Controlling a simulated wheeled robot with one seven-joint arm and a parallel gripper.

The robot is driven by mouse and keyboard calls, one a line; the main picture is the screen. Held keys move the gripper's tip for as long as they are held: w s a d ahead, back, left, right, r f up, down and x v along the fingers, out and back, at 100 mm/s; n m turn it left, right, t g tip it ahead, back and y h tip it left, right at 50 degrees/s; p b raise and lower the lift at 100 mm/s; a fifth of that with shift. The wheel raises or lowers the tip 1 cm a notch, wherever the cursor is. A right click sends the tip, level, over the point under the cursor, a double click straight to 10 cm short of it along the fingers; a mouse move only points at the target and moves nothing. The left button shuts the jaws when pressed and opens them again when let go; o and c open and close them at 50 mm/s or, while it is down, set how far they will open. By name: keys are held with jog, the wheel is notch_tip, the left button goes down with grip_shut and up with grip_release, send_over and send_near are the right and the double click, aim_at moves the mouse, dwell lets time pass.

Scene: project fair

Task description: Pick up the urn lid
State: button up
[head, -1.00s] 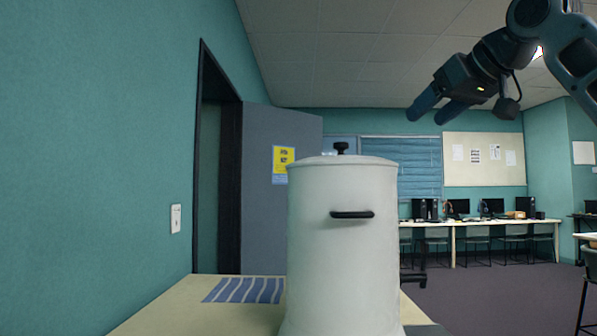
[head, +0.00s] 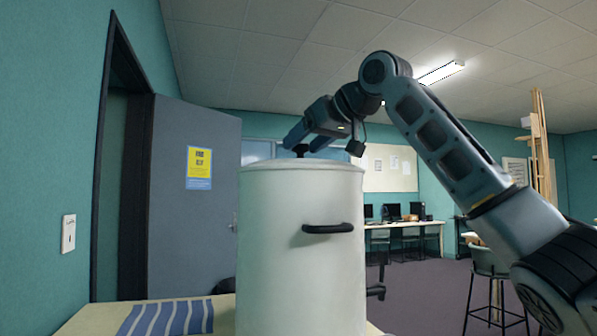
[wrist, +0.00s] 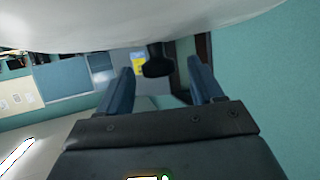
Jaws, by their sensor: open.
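The white urn (head: 300,240) stands on a table, upright, with a black side handle. Its pale lid (head: 265,167) sits on top and has a black knob (head: 301,149). My gripper (head: 306,144) is open just above the lid, with the knob between its blue-grey fingertips in the picture. In the wrist view, the knob (wrist: 158,67) lies between the two spread fingers, with a gap on each side. The pale lid surface (wrist: 150,25) fills the top of that view. The fingers are not closed on the knob.
The urn stands on a light table (head: 90,320) with a blue striped cloth (head: 165,317). A grey door (head: 190,240) is behind at left, beside the teal wall. A stool (head: 492,285) and desks with computers (head: 405,228) stand farther back.

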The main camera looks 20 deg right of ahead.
jog(key=shift+x, duration=1.2)
jog(key=shift+c, duration=0.5)
grip_shut()
